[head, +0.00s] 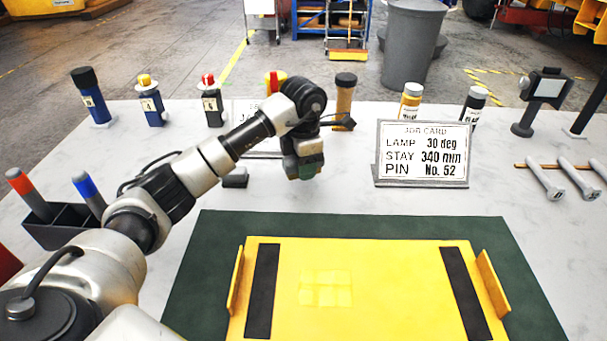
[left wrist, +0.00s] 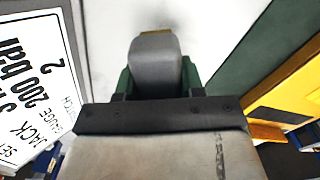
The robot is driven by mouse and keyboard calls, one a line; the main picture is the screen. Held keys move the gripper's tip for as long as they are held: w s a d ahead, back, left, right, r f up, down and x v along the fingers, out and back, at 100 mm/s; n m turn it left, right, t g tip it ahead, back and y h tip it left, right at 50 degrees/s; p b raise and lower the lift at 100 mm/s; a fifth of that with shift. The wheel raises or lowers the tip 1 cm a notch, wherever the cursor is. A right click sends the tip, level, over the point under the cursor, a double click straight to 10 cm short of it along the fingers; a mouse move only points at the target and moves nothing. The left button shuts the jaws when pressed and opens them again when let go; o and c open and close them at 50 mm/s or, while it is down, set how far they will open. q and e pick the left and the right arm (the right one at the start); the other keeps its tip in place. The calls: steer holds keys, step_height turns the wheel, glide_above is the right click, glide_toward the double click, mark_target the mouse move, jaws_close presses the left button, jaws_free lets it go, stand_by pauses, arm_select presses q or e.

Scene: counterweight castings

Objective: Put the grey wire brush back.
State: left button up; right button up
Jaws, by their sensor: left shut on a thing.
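My left gripper (head: 303,168) points down over the middle of the white table, behind the yellow plate. In the left wrist view its green fingers (left wrist: 155,84) are shut on a grey, rounded block, which I take to be the grey wire brush (left wrist: 155,58). A thin yellow-brown edge shows at its far end. In the head view the gripper hides the brush almost wholly. Pale table top lies beyond it in the wrist view. My right gripper is not in view.
A yellow plate (head: 375,290) lies on a green mat (head: 190,290) in front. A job card (head: 422,153) stands right of the gripper; another card (left wrist: 35,85) is beside it. Bottles line the back. A black marker holder (head: 62,225) is left, several bolts (head: 545,180) right.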

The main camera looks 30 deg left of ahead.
arm_select(q)
steer(key=shift+f, duration=1.55)
steer(key=o, duration=0.9)
steer(key=shift+f, duration=0.15)
step_height(320, 180, up, 12)
steer(key=shift+r, duration=0.2)
